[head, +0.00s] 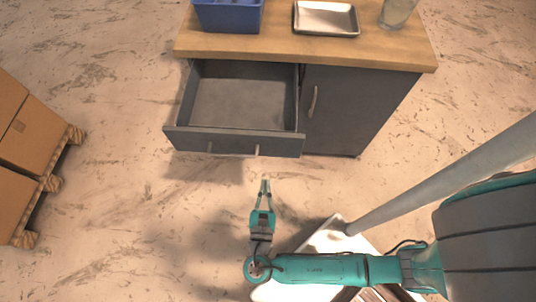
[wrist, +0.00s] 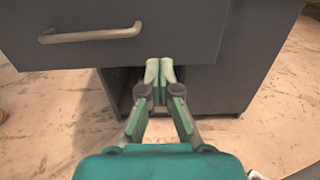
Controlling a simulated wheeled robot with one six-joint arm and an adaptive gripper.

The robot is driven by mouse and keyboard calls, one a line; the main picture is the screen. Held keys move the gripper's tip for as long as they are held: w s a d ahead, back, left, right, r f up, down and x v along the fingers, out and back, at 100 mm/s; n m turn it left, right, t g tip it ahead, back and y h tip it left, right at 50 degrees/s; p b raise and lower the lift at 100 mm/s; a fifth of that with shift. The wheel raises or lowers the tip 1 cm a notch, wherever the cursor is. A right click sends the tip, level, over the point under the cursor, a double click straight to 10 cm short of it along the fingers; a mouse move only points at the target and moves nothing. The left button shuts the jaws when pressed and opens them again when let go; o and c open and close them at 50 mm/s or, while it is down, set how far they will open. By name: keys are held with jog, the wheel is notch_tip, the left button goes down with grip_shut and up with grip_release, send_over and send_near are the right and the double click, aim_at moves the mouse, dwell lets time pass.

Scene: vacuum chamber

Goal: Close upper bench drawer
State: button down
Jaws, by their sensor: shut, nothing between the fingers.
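The upper drawer (head: 235,141) of the grey bench (head: 352,110) is pulled out and its inside looks empty. Its front has a pale bar handle (head: 233,154), which also shows in the wrist view (wrist: 90,34). My gripper (head: 265,183) is in front of the drawer, apart from it in the head view. In the wrist view my gripper's fingertips (wrist: 160,70) are together with nothing between them, just below and right of the handle, near the drawer front's lower edge. How far they are from the front is hard to tell.
The wooden bench top (head: 290,45) carries a blue bin (head: 228,15), a metal tray (head: 325,18) and a clear glass container (head: 396,12). A cupboard door with an upright handle (head: 312,101) is right of the drawer. Boxes on a pallet (head: 35,135) stand at left. Floor before the drawer is clear.

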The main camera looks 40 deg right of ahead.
aim_at(269, 148)
jog(key=shift+x, duration=5.25)
jog(key=shift+d, duration=0.1)
jog(key=x, duration=3.1)
jog(key=shift+w+d+f, duration=0.2)
jog(key=shift+w+d, duration=0.05)
jog(key=shift+w+d+r, duration=0.1)
jog(key=shift+w+r, duration=0.05)
jog(key=shift+w, duration=0.05)
